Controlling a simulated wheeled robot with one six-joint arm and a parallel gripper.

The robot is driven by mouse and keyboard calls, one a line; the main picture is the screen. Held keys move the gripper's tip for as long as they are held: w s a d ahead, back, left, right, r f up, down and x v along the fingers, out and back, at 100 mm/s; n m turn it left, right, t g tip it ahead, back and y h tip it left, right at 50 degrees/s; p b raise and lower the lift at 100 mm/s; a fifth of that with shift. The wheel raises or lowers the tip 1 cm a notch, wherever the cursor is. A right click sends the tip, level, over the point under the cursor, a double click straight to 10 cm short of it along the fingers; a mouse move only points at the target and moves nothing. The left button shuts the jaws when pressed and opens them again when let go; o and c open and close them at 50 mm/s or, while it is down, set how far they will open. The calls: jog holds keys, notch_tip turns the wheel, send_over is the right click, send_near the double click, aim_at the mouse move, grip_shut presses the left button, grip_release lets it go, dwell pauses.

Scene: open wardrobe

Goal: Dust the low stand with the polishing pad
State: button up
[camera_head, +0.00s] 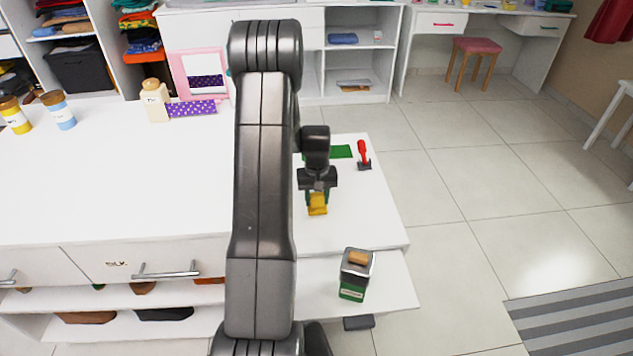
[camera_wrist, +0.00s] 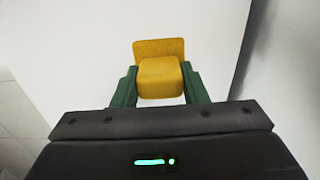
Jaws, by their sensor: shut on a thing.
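The yellow polishing pad (camera_head: 318,205) is held in my gripper (camera_head: 317,194), over the right part of the white top. In the wrist view the pad (camera_wrist: 159,78) sits between the two green fingers of my gripper (camera_wrist: 158,88), which is shut on it. A white surface lies beyond the pad; I cannot tell whether the pad touches it. A low white stand (camera_head: 393,272) juts out at the front right, below the level of the top. My arm hides part of the top and of the stand's left side.
A red-handled tool (camera_head: 364,154) and a green mat (camera_head: 341,152) lie at the back right of the top. Bottles and a pink-framed mirror (camera_head: 200,75) stand left.

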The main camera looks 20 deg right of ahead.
jog(key=shift+r+p, duration=1.35)
jog(key=shift+r, duration=1.2)
